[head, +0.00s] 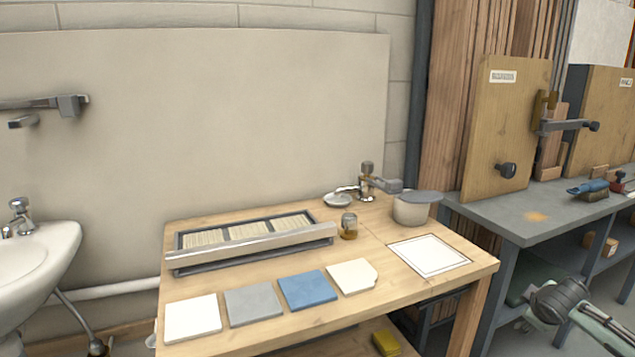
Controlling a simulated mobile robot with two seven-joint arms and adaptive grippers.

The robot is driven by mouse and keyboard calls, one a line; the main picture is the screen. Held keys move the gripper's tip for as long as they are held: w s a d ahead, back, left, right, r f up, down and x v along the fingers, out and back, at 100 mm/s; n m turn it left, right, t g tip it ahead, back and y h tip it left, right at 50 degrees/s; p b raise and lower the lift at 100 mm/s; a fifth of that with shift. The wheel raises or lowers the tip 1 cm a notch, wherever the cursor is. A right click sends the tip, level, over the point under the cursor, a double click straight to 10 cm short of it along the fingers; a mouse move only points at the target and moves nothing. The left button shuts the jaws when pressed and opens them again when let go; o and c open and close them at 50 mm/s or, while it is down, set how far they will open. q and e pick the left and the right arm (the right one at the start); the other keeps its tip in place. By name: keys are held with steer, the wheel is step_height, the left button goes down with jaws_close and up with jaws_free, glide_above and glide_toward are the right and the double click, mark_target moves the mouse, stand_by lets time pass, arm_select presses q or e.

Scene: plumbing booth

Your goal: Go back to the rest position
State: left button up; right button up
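A dark grey end of my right arm, which seems to be the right gripper (556,301), shows at the lower right, beside the wooden table (325,318) and in front of the grey workbench. It is apart from everything on the table. Its fingers are too small and dark to tell whether they are open or shut, and I see nothing clearly held. My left arm and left gripper are out of view.
The table bears four tiles, including a blue tile (307,289), a slotted tray (250,249), a small jar (348,226), a lidded pot (411,211), a tap (367,184) and a framed white sheet (429,255). A sink (40,262) stands left, a grey workbench (535,220) right.

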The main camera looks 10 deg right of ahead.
steer(key=s+a+f+n+g, duration=0.1)
steer(key=s+a+f+n, duration=0.2)
steer(key=s+f, duration=1.05)
steer(key=s+a+f+m+y, duration=0.1)
steer(key=a+f, duration=0.4)
steer(key=a, duration=0.5)
steer(key=s+a+f+m+g+y, duration=0.1)
steer(key=a+f, duration=0.4)
steer(key=a, duration=0.6)
steer(key=s+a+f+m+g+y, duration=0.1)
steer(key=s+a+f+m+y, duration=0.2)
steer(key=a, duration=0.7)
step_height(320, 180, down, 3)
steer(key=shift+s+a+r+y, duration=0.1)
steer(key=shift+s+a+y, duration=0.3)
steer(key=shift+s, duration=0.4)
